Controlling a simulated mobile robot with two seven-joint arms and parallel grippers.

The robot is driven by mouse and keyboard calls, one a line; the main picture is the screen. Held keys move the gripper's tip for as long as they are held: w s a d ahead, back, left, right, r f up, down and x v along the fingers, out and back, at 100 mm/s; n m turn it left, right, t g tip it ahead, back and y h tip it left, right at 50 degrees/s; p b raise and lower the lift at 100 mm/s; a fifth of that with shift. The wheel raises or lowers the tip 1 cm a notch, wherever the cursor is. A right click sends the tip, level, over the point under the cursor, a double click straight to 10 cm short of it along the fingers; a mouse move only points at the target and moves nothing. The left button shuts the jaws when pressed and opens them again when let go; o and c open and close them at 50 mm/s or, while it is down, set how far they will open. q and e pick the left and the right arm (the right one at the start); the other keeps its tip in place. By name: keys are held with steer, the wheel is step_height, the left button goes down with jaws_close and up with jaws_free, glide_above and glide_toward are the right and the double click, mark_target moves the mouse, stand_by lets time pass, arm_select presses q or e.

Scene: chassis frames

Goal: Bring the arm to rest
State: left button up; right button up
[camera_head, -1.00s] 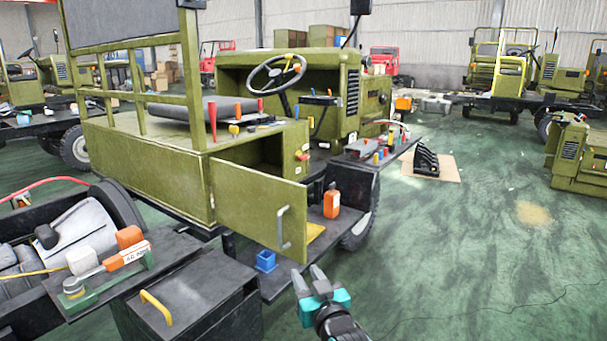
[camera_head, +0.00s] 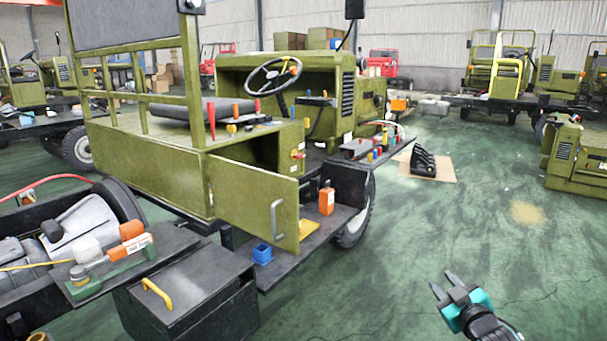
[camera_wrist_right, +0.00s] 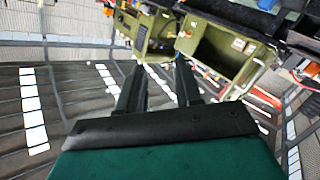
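My right gripper (camera_head: 443,283) is at the lower right of the head view, a black two-finger gripper with a teal body. It is in the air over the green floor, clear of the vehicle. Its fingers stand apart with nothing between them, which also shows in the right wrist view (camera_wrist_right: 160,78). My left gripper is not in view.
An olive vehicle (camera_head: 150,160) stands at the left centre with its door (camera_head: 250,205) swung open. An orange bottle (camera_head: 327,200) and a blue box (camera_head: 262,254) are on its step. A black cabinet (camera_head: 195,300) is at the lower left.

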steer(key=d+r+h, duration=0.1)
steer(key=d+r, duration=0.1)
steer(key=d, duration=0.6)
steer(key=s+a+f+g, duration=0.1)
steer(key=s+a+f, duration=0.1)
steer(key=s+f, duration=0.3)
steer(key=s+a+f+n+g+y, duration=0.1)
steer(key=s+a+f, duration=0.25)
steer(key=s, duration=0.35)
steer(key=s+a+f+g, duration=0.1)
steer(key=s+a+f, duration=0.1)
steer(key=s+f, duration=0.3)
steer(key=s+a+f+g, duration=0.1)
steer(key=s+a+g, duration=0.15)
steer(key=s, duration=0.65)
steer(key=s+a+f+g, duration=0.1)
steer(key=s+a, duration=0.2)
steer(key=s, duration=0.6)
steer(key=a+m, duration=0.5)
steer(key=a, duration=0.4)
steer(key=shift+w+a+f+t+y, duration=0.15)
steer(key=shift+w+a+t+y, duration=0.2)
steer(key=shift+w, duration=0.1)
